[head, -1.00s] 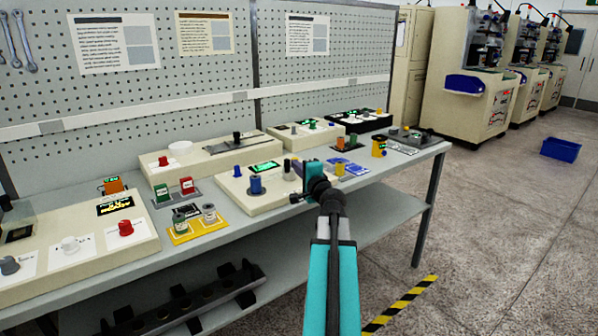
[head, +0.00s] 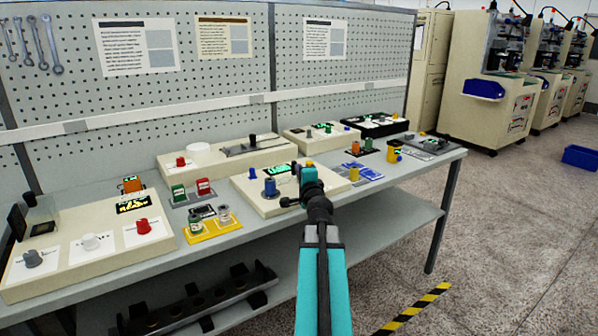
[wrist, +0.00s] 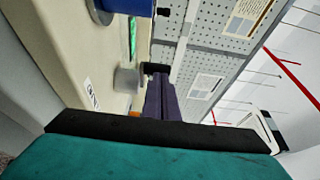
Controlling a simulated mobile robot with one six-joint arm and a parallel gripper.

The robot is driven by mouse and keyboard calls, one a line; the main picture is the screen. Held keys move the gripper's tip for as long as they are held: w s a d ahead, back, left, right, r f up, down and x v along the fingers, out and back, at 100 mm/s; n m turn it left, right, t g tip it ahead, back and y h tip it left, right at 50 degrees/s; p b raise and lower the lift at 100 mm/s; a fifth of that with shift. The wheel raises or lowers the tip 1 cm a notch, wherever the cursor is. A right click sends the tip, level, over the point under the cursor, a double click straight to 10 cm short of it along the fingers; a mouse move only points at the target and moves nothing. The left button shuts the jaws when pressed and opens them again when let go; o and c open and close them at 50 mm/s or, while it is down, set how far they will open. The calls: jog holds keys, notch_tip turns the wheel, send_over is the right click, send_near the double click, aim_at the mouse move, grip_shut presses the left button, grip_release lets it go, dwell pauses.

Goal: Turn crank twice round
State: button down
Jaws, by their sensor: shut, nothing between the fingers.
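A cream box (head: 262,203) on the bench carries a blue round knob (head: 270,187) and a small dark peg (head: 252,172). I cannot tell for sure which part is the crank. My gripper (head: 306,172) is over the right part of this box, right of the blue knob and apart from it. In the wrist view the blue knob (wrist: 108,7) is cut off at the top left. My shut, dark purple fingers (wrist: 158,80) are empty. A grey cylinder (wrist: 125,80) shows just left of their tips; I cannot tell whether they touch.
A yellow tray (head: 207,238) with two small jars stands at the box's front left. Another cream box (head: 85,258) with red, white and grey knobs is further left. More boxes (head: 222,167) stand behind. A pegboard (head: 150,110) closes off the back.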

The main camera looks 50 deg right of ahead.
jog(key=shift+w+a, duration=0.15)
jog(key=shift+w, duration=0.4)
jog(key=shift+w+a, duration=0.15)
jog(key=shift+w, duration=0.4)
jog(key=shift+w, duration=0.25)
jog(key=shift+w+a+p, duration=0.15)
jog(key=shift+w+p, duration=0.3)
jog(key=shift+p, duration=0.15)
jog(key=shift+w+r+m+g+h+p, duration=0.1)
jog(key=shift+m+g+h+p, duration=0.2)
jog(key=shift+p, duration=0.3)
